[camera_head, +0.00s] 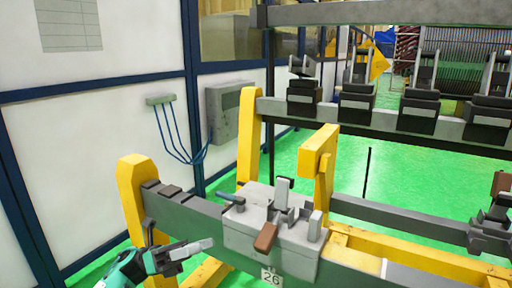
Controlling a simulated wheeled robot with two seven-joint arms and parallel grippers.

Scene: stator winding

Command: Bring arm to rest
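My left gripper (178,257) comes in from the bottom left on a green and dark arm. Its light grey tip points right, just in front of the grey beam of the yellow frame. I cannot tell whether its fingers are apart or together. A grey clamp block (272,236) with a brown handle and a "26" tag stands on the beam, to the right of the gripper and apart from it in the picture. My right gripper is not in view.
A yellow post (139,204) rises behind the gripper. A rear beam (387,122) carries several dark clamps. White wall panels with a grey box (227,113) and blue cables stand at left. Green floor (345,185) shows between the beams. Another clamp (492,228) is at the right edge.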

